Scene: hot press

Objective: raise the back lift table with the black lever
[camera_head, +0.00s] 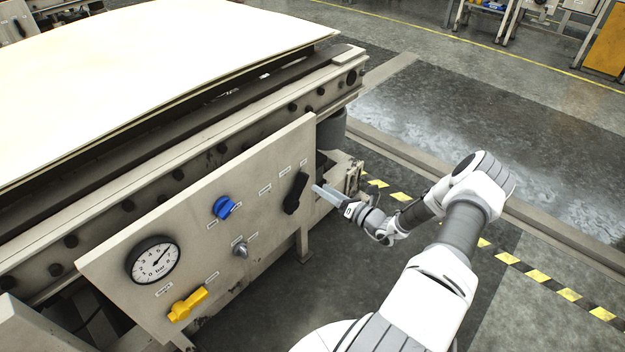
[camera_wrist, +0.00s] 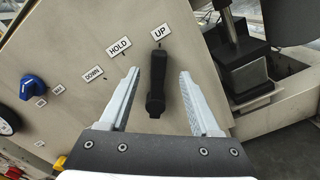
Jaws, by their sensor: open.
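The black lever (camera_head: 295,193) is mounted at the right end of the beige control panel (camera_head: 130,225). In the wrist view the black lever (camera_wrist: 156,85) points up toward the "UP" label (camera_wrist: 161,31). The "HOLD" label (camera_wrist: 119,47) and the "DOWN" label (camera_wrist: 93,74) lie to its left. My gripper (camera_head: 318,190) is just right of the lever in the head view. In the wrist view my open gripper (camera_wrist: 160,85) has one finger on each side of the lever, with gaps between. The back lift table is not clearly identifiable.
The panel also carries a blue knob (camera_head: 223,207), a yellow handle (camera_head: 187,304), a small metal knob (camera_head: 240,250) and a pressure gauge (camera_head: 153,261). A large pale sheet (camera_head: 150,70) lies on the press above. Open floor (camera_head: 480,110) lies to the right.

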